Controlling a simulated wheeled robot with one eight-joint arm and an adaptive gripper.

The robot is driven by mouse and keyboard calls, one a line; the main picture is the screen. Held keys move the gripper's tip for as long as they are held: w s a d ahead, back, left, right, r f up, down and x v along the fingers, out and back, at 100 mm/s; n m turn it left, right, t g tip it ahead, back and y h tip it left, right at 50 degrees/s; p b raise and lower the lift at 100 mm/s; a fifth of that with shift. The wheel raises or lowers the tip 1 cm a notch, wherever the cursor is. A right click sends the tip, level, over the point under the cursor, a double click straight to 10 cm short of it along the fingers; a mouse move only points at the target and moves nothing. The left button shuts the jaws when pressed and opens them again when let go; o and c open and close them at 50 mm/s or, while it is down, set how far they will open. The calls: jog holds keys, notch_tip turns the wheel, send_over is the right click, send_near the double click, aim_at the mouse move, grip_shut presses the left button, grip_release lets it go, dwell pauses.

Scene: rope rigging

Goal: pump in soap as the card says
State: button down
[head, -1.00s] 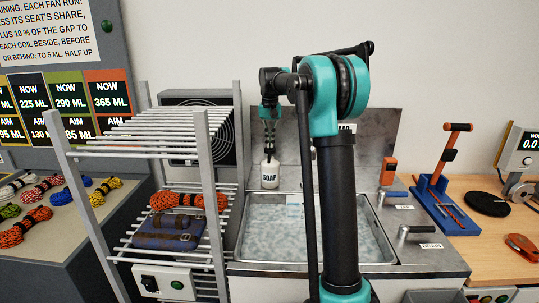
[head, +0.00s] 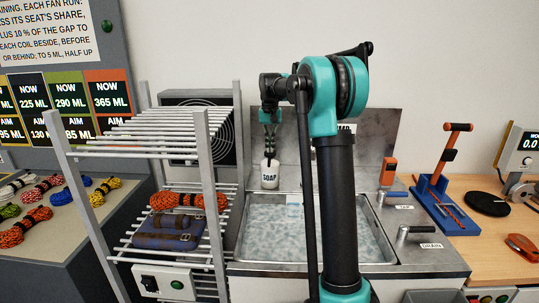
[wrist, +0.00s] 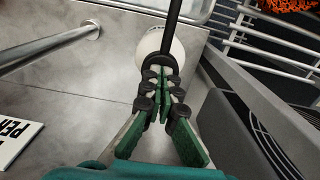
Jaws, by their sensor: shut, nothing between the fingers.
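A white soap bottle (head: 269,174) labelled SOAP stands at the back left corner of the metal sink (head: 318,262). My gripper (head: 270,152) points down directly over the bottle's top. A white card (wrist: 15,142) shows only in part at the left of the wrist view. The sink holds cloudy water (head: 300,228).
A wire rack (head: 209,170) with orange rope (head: 188,200) and a blue folded bundle (head: 165,232) stands left of the sink. A fan (head: 205,110) is behind it. Tap (head: 396,195) and drain (head: 412,230) levers sit at the sink's right. My arm hides part of the back panel.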

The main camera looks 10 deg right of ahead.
jog(key=shift+r, duration=1.7)
jog(key=shift+r, duration=3)
